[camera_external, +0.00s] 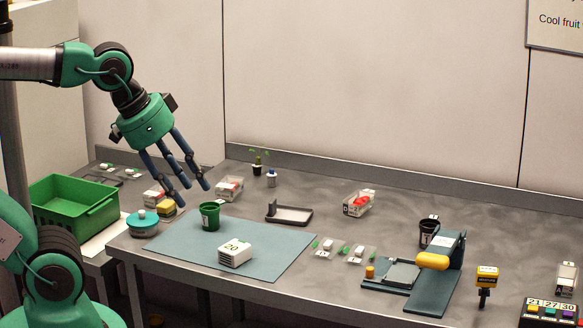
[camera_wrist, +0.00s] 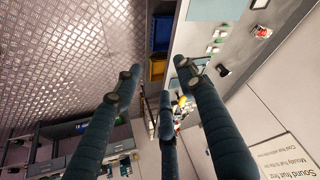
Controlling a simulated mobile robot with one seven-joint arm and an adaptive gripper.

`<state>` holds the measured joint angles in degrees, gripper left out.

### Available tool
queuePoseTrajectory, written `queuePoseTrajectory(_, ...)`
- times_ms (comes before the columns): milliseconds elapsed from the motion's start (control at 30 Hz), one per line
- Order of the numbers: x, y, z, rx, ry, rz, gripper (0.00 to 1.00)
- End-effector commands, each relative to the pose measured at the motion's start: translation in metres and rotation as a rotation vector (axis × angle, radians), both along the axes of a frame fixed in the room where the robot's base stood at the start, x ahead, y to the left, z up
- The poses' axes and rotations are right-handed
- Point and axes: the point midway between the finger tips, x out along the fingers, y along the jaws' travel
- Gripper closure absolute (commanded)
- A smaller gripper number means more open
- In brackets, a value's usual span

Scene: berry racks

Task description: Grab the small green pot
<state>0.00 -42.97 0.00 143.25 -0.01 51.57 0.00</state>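I cannot make out the pot in the wrist view.
A green crate (camera_external: 112,209) and a teal lidded pot (camera_external: 143,229) are at the left. A white block marked 20 (camera_external: 235,252) sits on the mat. A dark tray (camera_external: 289,222) and berry punnets (camera_external: 229,194) lie behind. A blue stand (camera_external: 446,284) with a black pot (camera_external: 428,240) is right.

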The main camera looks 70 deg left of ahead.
Motion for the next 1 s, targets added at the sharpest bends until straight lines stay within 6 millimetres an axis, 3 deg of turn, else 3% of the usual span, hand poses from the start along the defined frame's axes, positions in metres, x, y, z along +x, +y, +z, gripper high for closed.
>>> queuePoseTrajectory(167,0.0,0.0,0.0,0.0,0.0,0.0,0.6)
queuePoseTrajectory(300,0.0,0.0,0.0,0.0,0.0,0.0,0.35)
queuePoseTrajectory(733,0.005,0.004,0.003,0.004,0.007,0.005,0.35)
queuePoseTrajectory(1000,0.038,0.03,0.015,0.025,0.061,0.034,0.35)
